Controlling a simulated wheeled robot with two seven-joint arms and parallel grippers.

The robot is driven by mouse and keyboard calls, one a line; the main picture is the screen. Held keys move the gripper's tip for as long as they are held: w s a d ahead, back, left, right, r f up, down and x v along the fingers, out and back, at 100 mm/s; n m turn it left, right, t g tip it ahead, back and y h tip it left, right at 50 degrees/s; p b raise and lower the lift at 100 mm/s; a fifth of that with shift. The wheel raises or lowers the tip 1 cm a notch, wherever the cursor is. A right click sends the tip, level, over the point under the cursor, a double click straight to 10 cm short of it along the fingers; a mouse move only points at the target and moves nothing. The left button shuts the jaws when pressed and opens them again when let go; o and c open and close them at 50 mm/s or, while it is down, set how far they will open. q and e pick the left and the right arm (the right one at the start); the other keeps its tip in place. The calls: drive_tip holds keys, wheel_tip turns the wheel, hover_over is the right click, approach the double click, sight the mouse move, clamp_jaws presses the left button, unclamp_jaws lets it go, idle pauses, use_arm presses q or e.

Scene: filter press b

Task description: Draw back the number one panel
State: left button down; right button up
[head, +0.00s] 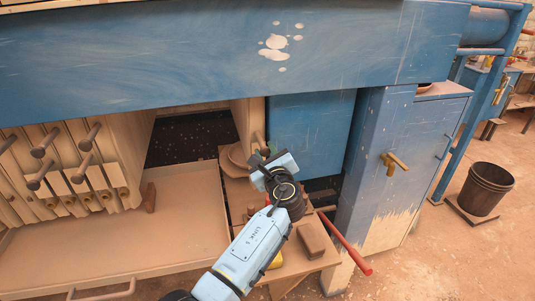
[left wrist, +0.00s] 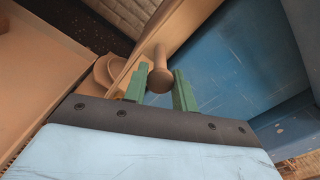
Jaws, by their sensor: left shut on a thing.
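A tan panel (head: 246,118) stands on edge under the blue beam, apart from the stack at left and beside the blue end block; no number on it is legible. Its round-headed handle peg (left wrist: 160,72) sticks out toward me. My left gripper (head: 258,158) is at this peg, low on the panel's near side. In the left wrist view, its green fingers (left wrist: 160,86) lie on both sides of the peg and are shut on it. The contact itself is partly hidden behind the peg's head. The panel also shows in the left wrist view (left wrist: 185,27). My right gripper is not in view.
Several tan panels with pegs (head: 70,160) stand packed at left. A dark gap (head: 190,137) separates them from the held panel. Below are a tan tray (head: 130,225) and a small bench with a brown block (head: 312,237). A red bar (head: 345,245) and blue cabinet (head: 405,165) stand right.

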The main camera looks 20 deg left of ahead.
use_arm(q)
drive_tip(key=shift+r, duration=0.1)
drive_tip(key=c, duration=1.1)
unclamp_jaws()
drive_tip(key=v, duration=1.3)
drive_tip(key=shift+s+d, duration=0.15)
drive_tip(key=shift+d, duration=0.05)
